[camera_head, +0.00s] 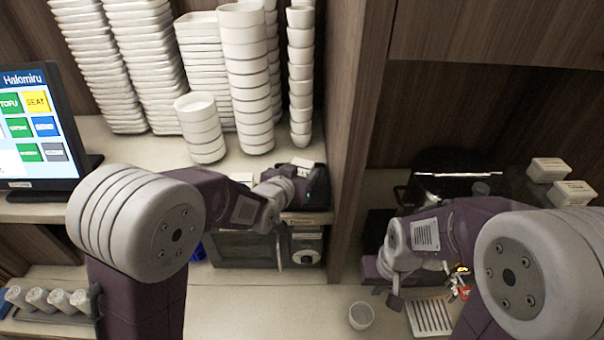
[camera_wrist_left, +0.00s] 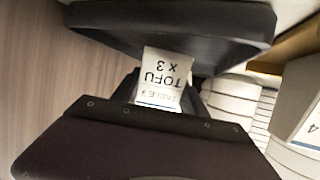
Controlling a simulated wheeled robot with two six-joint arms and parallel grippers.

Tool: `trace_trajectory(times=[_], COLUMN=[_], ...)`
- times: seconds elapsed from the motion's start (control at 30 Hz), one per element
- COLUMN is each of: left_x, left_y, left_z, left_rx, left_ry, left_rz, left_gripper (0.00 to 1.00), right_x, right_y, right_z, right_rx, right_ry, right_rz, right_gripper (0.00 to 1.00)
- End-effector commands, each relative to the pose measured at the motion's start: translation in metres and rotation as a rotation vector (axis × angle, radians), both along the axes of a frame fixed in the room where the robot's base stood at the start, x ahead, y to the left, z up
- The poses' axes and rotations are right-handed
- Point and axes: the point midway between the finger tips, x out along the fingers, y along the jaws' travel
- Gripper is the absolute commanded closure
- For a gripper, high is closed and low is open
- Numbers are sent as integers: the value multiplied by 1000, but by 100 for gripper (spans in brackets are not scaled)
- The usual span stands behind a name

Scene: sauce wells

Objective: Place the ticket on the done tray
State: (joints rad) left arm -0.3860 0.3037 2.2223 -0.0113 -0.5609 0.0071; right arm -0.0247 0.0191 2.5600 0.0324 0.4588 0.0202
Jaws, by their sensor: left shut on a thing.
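The ticket is a small white paper slip (camera_wrist_left: 165,75) printed "TOFU x 3" with a table line. In the left wrist view it sits between the dark jaws of my left gripper (camera_wrist_left: 158,88), which is shut on it. In the head view my left gripper (camera_head: 312,186) is over the counter ledge, beside the wooden divider and in front of the bowl stacks. A pale patch beside it may be paper, but I cannot tell. My right gripper (camera_head: 385,285) is low over the right counter, its jaws unclear. I cannot identify the done tray for sure.
Tall stacks of white bowls (camera_head: 245,75) and plates (camera_head: 145,60) stand behind my left gripper. The wooden divider (camera_head: 352,110) separates the sides. An order screen (camera_head: 35,130) stands left. A white cup (camera_head: 361,315) and slatted tray (camera_head: 430,317) are on the lower counter.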

Motion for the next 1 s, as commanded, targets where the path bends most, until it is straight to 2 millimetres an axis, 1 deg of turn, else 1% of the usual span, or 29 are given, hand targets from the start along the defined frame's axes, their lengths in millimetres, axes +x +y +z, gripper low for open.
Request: trace_trajectory(times=[0.03, 0.1, 0.3, 0.43, 0.47, 0.5, 0.53, 0.8, 0.9, 1.0], left_x=[0, 0, 0, 0, 0, 0, 0, 0, 0, -10], left_y=[0, 0, 0, 0, 0, 0, 0, 0, 0, 4], left_z=[-6, -9, -9, -13, -13, -12, -12, -12, -6, -5], left_rx=[1, -1, -1, -1, -1, -1, -1, -1, -1, -2], left_ry=[3, -2, -3, -3, -3, -2, -2, -2, -2, -5], left_rz=[0, 0, 0, 0, 0, 0, 0, 0, 0, 0], left_gripper=[90, 90, 90, 90, 47, 36, 28, 28, 28, 28], right_x=[0, 0, 0, 0, 0, 0, 0, 0, 0, 0], right_y=[0, 0, 0, 0, 0, 0, 0, 0, 0, 0], right_z=[2, 2, 1, -4, -3, -2, -2, -2, 4, -3], right_rx=[0, 0, 0, 0, 0, 0, 0, 0, 0, 0], right_ry=[0, 0, 0, 0, 0, 0, 0, 0, 0, 0], right_rz=[0, 0, 0, 0, 0, 0, 0, 0, 0, 0], right_gripper=[100, 100, 100, 100, 100, 100, 100, 100, 100, 100])
